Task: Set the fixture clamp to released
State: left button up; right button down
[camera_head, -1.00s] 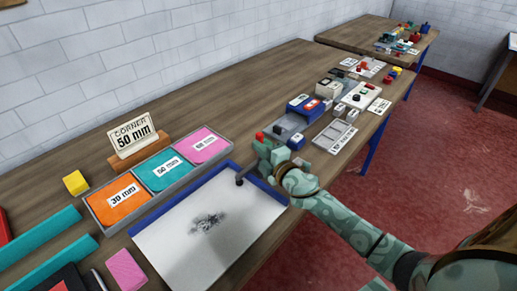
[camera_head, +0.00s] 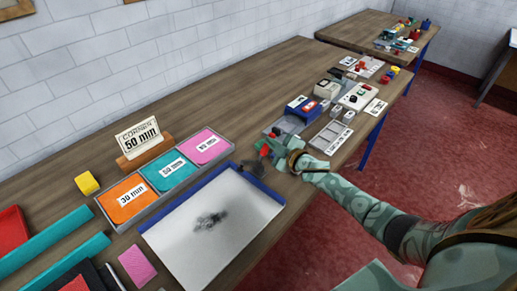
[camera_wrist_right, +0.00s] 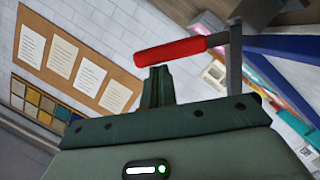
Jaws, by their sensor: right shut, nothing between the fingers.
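The fixture clamp shows in the head view as a small red handle (camera_head: 264,152) on dark metal parts, at the far corner of the blue-edged white board (camera_head: 215,225). In the right wrist view its red handle (camera_wrist_right: 170,50) lies nearly level, joined to a grey metal arm at its right end. My right gripper (camera_head: 272,147) is shut and empty, right beside the handle. In the wrist view the dark green fingers (camera_wrist_right: 157,85) are just below the red handle; I cannot tell whether they touch it. My left gripper is not in view.
A tray (camera_head: 147,212) of orange, teal and pink swatches lies left of the board, with a "CORNER 50 mm" sign (camera_head: 140,137) behind it. Blue and grey devices (camera_head: 301,107) and a white control box (camera_head: 355,97) stand beyond my gripper. The table's back is clear.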

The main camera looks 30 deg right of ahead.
jog(key=shift+w+d+f+m+g, duration=0.15)
jog(key=shift+w+d+f+m, duration=0.05)
jog(key=shift+d+f+m, duration=0.35)
jog(key=shift+w+d+f+m+g, duration=0.2)
jog(key=shift+d+f+m, duration=0.2)
jog(key=shift+d, duration=0.3)
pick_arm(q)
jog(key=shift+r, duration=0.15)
pick_arm(e)
jog(key=shift+r, duration=0.1)
